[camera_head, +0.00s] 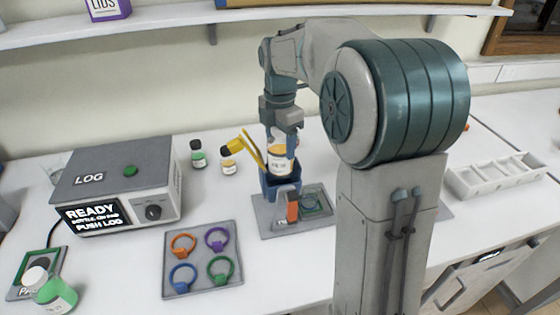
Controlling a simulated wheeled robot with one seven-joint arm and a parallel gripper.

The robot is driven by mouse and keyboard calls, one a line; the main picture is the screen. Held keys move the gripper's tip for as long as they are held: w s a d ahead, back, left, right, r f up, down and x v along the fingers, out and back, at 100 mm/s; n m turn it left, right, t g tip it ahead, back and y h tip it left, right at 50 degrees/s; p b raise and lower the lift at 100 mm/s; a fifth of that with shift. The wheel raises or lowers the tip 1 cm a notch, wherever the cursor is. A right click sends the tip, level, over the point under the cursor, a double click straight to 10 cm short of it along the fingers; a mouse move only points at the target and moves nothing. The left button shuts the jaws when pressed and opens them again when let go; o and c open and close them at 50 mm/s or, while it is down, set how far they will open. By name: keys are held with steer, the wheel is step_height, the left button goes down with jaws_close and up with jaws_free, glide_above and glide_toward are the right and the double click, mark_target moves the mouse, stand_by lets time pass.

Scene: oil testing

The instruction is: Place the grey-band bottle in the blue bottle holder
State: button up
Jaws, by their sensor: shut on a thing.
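My gripper (283,146) points down and is shut on a bottle with yellow-orange contents and a white label (279,163). I take it for the grey-band bottle, but its top and any band are hidden by the fingers. The bottle is upright, directly over or partly in the blue bottle holder (281,188). I cannot tell whether its base touches the holder's floor. The holder stands on a grey base plate (268,228). A yellow lever-like part (247,147) slants up to the left beside the bottle.
A LOG machine (112,172) stands further left. A tray of coloured rings (202,283) lies in front; a green bottle (57,295) is at front left. A white compartment tray (478,190) is right.

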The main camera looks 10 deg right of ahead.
mark_target(280, 162)
steer(key=shift+f, duration=3.25)
steer(key=shift+f, duration=0.15)
steer(key=o, duration=1.3)
steer(key=shift+c, duration=0.2)
